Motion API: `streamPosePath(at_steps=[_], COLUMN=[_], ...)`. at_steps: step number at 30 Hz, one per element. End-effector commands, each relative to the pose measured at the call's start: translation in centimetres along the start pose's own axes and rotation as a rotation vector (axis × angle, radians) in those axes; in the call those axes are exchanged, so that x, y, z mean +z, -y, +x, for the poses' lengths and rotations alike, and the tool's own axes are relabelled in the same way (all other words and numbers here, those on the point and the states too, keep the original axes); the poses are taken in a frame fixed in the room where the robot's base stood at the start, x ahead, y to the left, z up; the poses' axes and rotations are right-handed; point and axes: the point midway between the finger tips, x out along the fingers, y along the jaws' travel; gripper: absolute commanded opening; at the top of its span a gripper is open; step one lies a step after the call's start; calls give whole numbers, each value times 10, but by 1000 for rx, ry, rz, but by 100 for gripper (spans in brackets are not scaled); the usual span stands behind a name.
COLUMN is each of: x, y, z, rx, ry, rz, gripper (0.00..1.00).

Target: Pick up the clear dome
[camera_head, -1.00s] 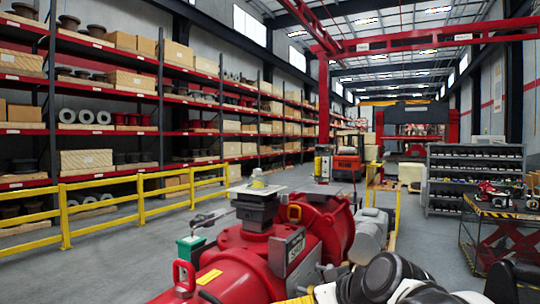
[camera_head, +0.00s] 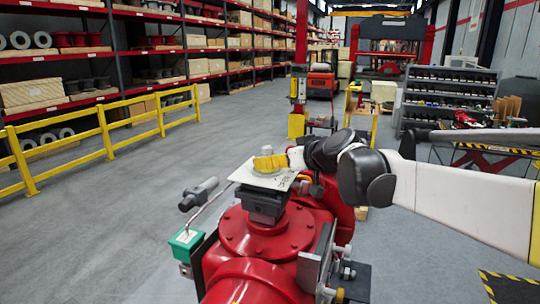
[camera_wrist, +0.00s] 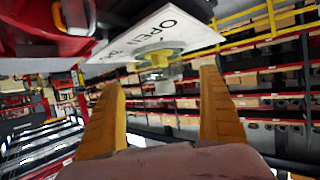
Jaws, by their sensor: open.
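The clear dome (camera_wrist: 160,56) has a yellow part inside and sits on a white plate (camera_wrist: 128,37) lettered OPEN, on top of the red valve actuator (camera_head: 262,232). The wrist view sees it upside down. My gripper (camera_wrist: 160,80) is open there, one yellow finger on each side of the picture, with the dome ahead between the fingertips. The gap between them looks empty. In the head view, the yellow fingers of my gripper (camera_head: 270,162) are at the dome, just over the white plate (camera_head: 262,178), and hide most of it. Contact cannot be told.
A green box (camera_head: 186,240) and a grey cylinder on a rod (camera_head: 198,193) stand left of the actuator. A metal bracket (camera_head: 320,262) is at its right. A yellow railing (camera_head: 105,135) and shelves are farther left. Open floor (camera_head: 110,230) lies left.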

Motion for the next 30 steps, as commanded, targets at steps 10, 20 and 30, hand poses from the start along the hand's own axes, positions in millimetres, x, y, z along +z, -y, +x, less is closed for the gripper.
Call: streamPosePath(at_steps=[10,20,30], x=[2,4,4], y=[3,3,3], z=[45,54,54], rx=[0,0,0], ry=[0,1,1], rz=[-1,0,0], gripper=[90,90,32])
